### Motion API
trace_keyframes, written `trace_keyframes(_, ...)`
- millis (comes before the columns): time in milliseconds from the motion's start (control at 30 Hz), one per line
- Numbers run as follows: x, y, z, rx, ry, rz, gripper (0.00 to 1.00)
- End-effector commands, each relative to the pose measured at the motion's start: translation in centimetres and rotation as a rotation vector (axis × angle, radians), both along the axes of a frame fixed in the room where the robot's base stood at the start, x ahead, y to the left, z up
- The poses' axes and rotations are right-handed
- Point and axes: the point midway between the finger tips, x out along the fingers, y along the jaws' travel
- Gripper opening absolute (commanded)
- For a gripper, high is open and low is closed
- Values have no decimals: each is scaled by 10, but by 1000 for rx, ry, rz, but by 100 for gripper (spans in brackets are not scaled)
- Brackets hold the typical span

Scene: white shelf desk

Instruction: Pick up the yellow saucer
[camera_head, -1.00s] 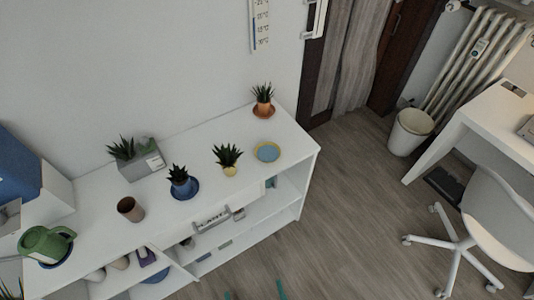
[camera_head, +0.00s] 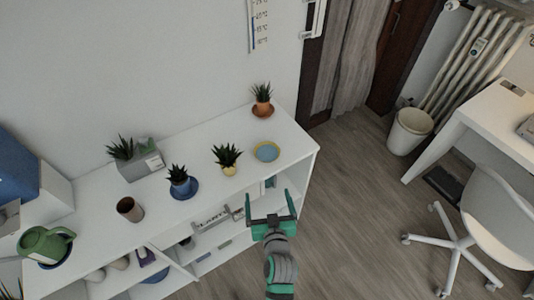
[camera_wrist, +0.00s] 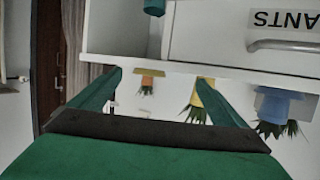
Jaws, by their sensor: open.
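The yellow saucer (camera_head: 267,151) is a round dish with a yellow rim and a bluish middle. It lies flat on the white shelf top near its right end, with nothing on it. My gripper (camera_head: 270,203) is open and empty, in front of the shelf's front edge and apart from the saucer. In the wrist view my open fingers (camera_wrist: 160,92) face the shelf, which appears upside down.
A small plant in a yellow pot (camera_head: 229,170) stands just left of the saucer. Further left are a plant on a blue saucer (camera_head: 187,191), a grey planter (camera_head: 150,161), a brown cup (camera_head: 130,212) and a green watering can (camera_head: 45,243).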

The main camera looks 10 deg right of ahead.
Motion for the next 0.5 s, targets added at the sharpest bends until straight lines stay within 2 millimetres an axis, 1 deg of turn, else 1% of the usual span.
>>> trace_keyframes(33, 17, -9, 9, -1, -8, 2, 96)
trace_keyframes(100, 34, -19, 16, -5, -8, 12, 96)
trace_keyframes(200, 52, -29, 25, -7, -6, 24, 96)
trace_keyframes(333, 66, -37, 34, -9, -7, 35, 96)
trace_keyframes(500, 80, -39, 33, -9, -6, 39, 96)
